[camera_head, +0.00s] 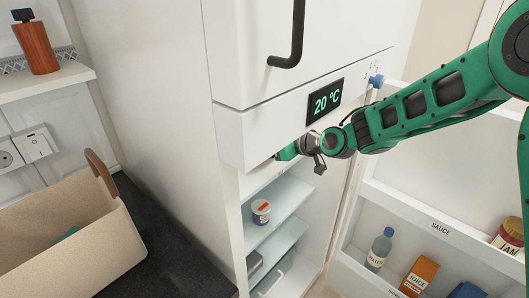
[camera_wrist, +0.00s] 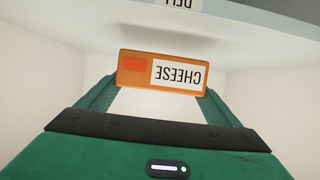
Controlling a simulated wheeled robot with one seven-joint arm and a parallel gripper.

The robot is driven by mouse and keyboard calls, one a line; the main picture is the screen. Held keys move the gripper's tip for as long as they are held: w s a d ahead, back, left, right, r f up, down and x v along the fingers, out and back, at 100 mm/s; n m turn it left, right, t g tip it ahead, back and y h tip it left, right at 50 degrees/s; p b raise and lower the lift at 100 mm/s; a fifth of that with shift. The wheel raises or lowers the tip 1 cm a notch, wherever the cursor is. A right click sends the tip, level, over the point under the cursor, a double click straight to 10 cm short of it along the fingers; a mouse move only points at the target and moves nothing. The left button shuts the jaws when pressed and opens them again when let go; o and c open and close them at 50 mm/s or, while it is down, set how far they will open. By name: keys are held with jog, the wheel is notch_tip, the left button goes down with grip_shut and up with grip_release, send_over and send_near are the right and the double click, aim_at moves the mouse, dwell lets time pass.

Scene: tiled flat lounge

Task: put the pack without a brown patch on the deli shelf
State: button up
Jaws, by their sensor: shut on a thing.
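My gripper (camera_head: 284,155) reaches into the top of the open fridge, just under its temperature display. In the wrist view my gripper (camera_wrist: 160,88) is shut on an orange cheese pack (camera_wrist: 160,73), one green finger at each end. Its visible face has a white label reading CHEESE, upside down, and a red-orange patch; no brown patch shows on this face. A DELI label (camera_wrist: 181,4), also upside down, is on a pale shelf edge at the top of the wrist view. In the head view the pack is hidden. I cannot tell whether it touches the shelf.
A small jar (camera_head: 261,211) stands on a fridge glass shelf. The open door (camera_head: 400,208) holds a bottle (camera_head: 380,248), a juice carton (camera_head: 420,275) and a jar (camera_head: 510,236). A beige basket (camera_head: 72,246) with something green inside is on the dark counter (camera_head: 165,262).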

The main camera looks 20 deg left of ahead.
notch_tip(320, 180, down, 3)
jog(key=shift+r, duration=0.2)
jog(key=shift+a+f, duration=0.25)
jog(key=o, duration=1.1)
jog(key=shift+d, duration=0.1)
jog(key=v, duration=1.2)
jog(key=shift+r, duration=0.1)
